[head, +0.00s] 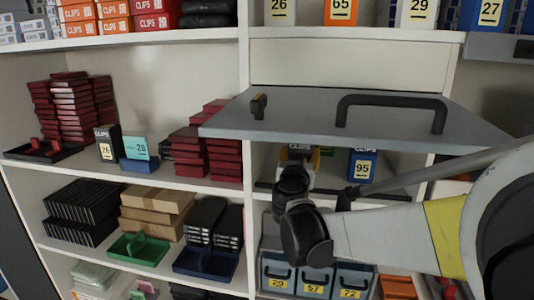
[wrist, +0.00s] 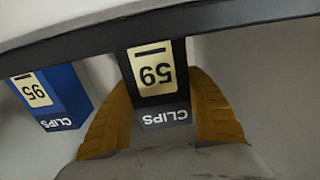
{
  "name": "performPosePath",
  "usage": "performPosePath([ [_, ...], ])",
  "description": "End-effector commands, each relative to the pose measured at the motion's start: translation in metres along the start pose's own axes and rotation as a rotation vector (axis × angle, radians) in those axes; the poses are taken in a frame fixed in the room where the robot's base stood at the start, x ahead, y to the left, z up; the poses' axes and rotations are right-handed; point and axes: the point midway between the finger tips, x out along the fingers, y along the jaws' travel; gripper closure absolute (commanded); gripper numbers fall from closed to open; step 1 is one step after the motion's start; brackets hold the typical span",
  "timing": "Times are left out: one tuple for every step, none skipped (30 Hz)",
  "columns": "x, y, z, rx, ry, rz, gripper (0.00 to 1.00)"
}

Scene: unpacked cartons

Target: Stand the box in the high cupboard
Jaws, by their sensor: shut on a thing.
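My gripper (head: 299,166) reaches under the raised flap into the cupboard (head: 333,165). In the wrist view its yellow fingers (wrist: 163,108) are on both sides of a dark box (wrist: 155,88), shut on it. The box has a grey CLIPS end and a cream number label, upside down in that view. In the head view only a little of this box (head: 297,148) shows above my wrist. It looks upright, behind the cupboard's dark front lip (wrist: 180,24), which hides its foot. I cannot tell whether it touches the cupboard floor.
A blue box (head: 363,164) numbered 95 stands beside the held box, with a gap between; it also shows in the wrist view (wrist: 52,97). The grey flap (head: 300,118) with a black handle (head: 392,101) sticks out above my arm. Numbered bins (head: 313,277) stand below.

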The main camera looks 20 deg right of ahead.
Motion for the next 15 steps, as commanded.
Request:
performPosePath([
  [0.0000, 0.0000, 0.0032, 0.000, 0.000, 0.000, 0.78],
  [0.0000, 0.0000, 0.0022, 0.000, 0.000, 0.000, 0.31],
  [0.0000, 0.0000, 0.0017, 0.000, 0.000, 0.000, 0.19],
  [0.0000, 0.0000, 0.0016, 0.000, 0.000, 0.000, 0.18],
  [0.0000, 0.0000, 0.0015, 0.000, 0.000, 0.000, 0.18],
  [0.0000, 0.0000, 0.0014, 0.000, 0.000, 0.000, 0.18],
  [0.0000, 0.0000, 0.0014, 0.000, 0.000, 0.000, 0.18],
  [0.0000, 0.0000, 0.0014, 0.000, 0.000, 0.000, 0.18],
  [0.0000, 0.0000, 0.0014, 0.000, 0.000, 0.000, 0.18],
  [0.0000, 0.0000, 0.0014, 0.000, 0.000, 0.000, 0.18],
  [0.0000, 0.0000, 0.0013, 0.000, 0.000, 0.000, 0.18],
  [0.0000, 0.0000, 0.0007, 0.000, 0.000, 0.000, 0.18],
  [-0.0001, 0.0000, -0.0004, 0.000, 0.000, 0.000, 0.18],
  [-0.0001, 0.0000, -0.0021, 0.000, 0.000, 0.000, 0.18],
  [-0.0017, -0.0002, -0.0035, 0.000, 0.000, -0.001, 0.18],
])
